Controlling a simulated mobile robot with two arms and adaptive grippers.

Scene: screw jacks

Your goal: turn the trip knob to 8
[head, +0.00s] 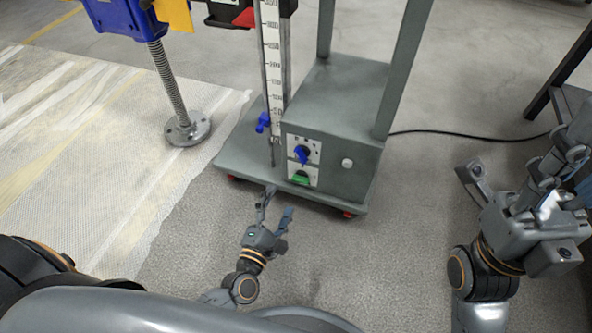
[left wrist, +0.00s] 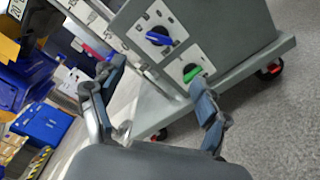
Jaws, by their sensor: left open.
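A grey box on a wheeled base carries two knobs on white plates. The upper knob (head: 301,155) is blue and also shows in the left wrist view (left wrist: 158,38). The lower knob (head: 300,178) is green and also shows in the left wrist view (left wrist: 192,73). The plate markings are too small to read, so I cannot tell which is the trip knob or its setting. My left gripper (head: 277,202) is open and empty, in front of and below the knobs, apart from both. My right gripper (head: 515,180) is at the right, fingers spread, empty.
A vertical scale (head: 271,60) stands beside the box, with a blue clamp (head: 263,122) low on it. A screw jack with a round foot (head: 187,130) stands on the left. A black cable (head: 470,137) runs right. The grey floor before the base is clear.

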